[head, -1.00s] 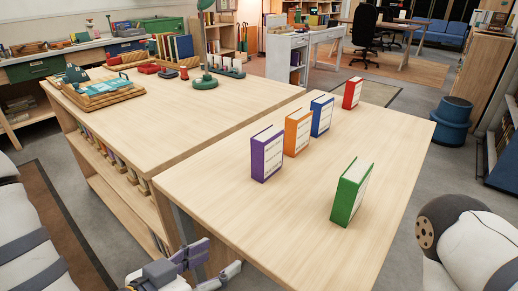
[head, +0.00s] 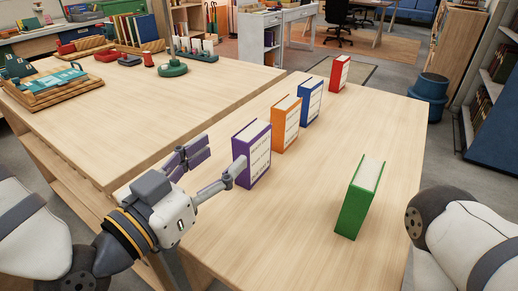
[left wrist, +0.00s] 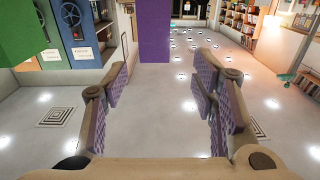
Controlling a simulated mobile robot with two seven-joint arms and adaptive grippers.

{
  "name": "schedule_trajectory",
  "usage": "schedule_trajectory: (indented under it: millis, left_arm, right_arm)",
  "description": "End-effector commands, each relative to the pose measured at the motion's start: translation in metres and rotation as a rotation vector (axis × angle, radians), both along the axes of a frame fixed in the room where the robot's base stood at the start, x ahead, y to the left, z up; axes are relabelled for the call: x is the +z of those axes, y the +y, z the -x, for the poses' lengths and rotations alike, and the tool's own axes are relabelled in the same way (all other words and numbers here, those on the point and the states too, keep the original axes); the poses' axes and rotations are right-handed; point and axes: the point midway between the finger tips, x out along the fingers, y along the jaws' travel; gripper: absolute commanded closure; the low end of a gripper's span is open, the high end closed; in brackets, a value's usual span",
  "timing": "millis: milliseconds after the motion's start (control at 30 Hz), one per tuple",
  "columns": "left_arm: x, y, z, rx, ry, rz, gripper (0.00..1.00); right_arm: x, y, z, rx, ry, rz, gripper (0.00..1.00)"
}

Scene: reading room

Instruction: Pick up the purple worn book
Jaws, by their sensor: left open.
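The purple book (head: 254,158) stands upright on the light wood table, its pale printed side facing right. My left gripper (head: 212,165) is open and empty, just left of and in front of the book. One finger overlaps the book's near edge in the head view; I cannot tell if it touches. In the left wrist view, the purple book (left wrist: 168,30) shows at the top, beyond the fingertips and roughly in line with the gap between the open fingers (left wrist: 166,88). My right gripper is out of view; only part of my right arm shows.
An orange book (head: 286,122), a blue book (head: 311,100) and a red book (head: 340,73) stand behind the purple one. A green book (head: 359,200) stands to the right. The near table (head: 290,215) is clear between them. A second table (head: 120,105) adjoins on the left.

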Motion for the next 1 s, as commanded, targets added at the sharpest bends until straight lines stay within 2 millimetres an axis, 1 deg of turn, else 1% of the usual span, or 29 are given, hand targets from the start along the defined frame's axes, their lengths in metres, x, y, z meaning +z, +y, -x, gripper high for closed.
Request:
schedule_trajectory:
  millis: [33, 133, 267, 433, 500, 600, 767, 800, 867, 900, 967, 1000]
  left_arm:
    - [-0.009, -0.007, -0.010, -0.002, 0.008, -0.003, 0.47]
    - [-0.005, -0.019, -0.027, -0.002, 0.005, -0.001, 0.47]
    - [-0.004, -0.028, -0.040, -0.002, 0.005, -0.001, 0.47]
    - [0.003, -0.049, -0.064, -0.002, 0.004, 0.000, 0.47]
    - [0.000, -0.054, -0.074, 0.000, 0.007, -0.001, 0.47]
    - [0.001, -0.059, -0.080, -0.001, 0.008, 0.000, 0.47]
    - [0.001, -0.059, -0.080, -0.001, 0.008, 0.000, 0.47]
    - [0.001, -0.059, -0.080, -0.001, 0.008, 0.000, 0.50]
    - [0.001, -0.059, -0.080, -0.001, 0.008, 0.000, 0.63]
    - [0.001, -0.059, -0.080, -0.001, 0.008, 0.000, 0.72]
    - [0.001, -0.059, -0.080, -0.001, 0.008, 0.000, 0.86]
    - [0.001, -0.059, -0.080, -0.001, 0.008, 0.000, 0.95]
  right_arm:
    - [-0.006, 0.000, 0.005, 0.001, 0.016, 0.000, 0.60]
    - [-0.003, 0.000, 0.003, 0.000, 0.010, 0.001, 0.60]
    - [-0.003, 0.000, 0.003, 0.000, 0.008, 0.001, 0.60]
    - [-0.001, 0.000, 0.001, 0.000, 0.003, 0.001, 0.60]
    - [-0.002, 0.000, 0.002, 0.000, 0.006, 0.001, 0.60]
    - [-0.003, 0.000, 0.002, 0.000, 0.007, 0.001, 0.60]
    - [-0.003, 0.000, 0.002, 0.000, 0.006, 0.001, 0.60]
    - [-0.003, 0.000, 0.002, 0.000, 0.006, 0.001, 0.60]
    - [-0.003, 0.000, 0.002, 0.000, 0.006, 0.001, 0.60]
    - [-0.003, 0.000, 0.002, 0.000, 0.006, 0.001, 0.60]
    - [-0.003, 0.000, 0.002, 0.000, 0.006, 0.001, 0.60]
    - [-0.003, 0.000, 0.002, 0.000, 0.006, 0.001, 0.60]
